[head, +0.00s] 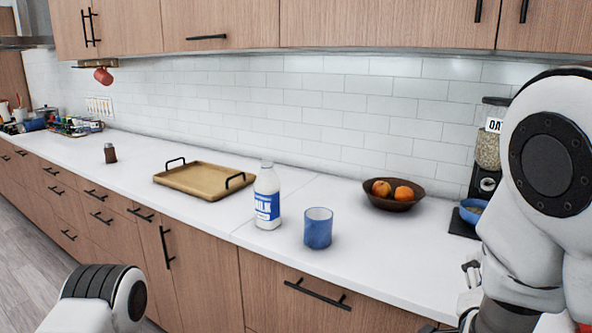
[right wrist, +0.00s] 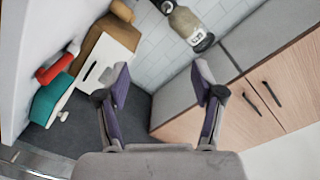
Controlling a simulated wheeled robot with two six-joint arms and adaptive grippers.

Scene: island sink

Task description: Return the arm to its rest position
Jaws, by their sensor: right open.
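My right arm fills the right side of the head view, its large white joint above the counter's right end. My right gripper (right wrist: 162,84) shows in the right wrist view with its two purple-grey fingers spread apart and nothing between them. In the head view the gripper is mostly hidden by the arm, so its exact place over the counter cannot be told. Part of my left arm shows at the lower left of the head view, in front of the drawers; its gripper is out of the picture.
The white counter (head: 350,278) holds a wooden tray (head: 203,181), milk bottle (head: 267,198), blue cup (head: 318,229), fruit bowl (head: 391,201), blue bowl (head: 472,211) and oat dispenser (head: 488,150). The right wrist view shows a red item (right wrist: 56,68) and teal item (right wrist: 50,98).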

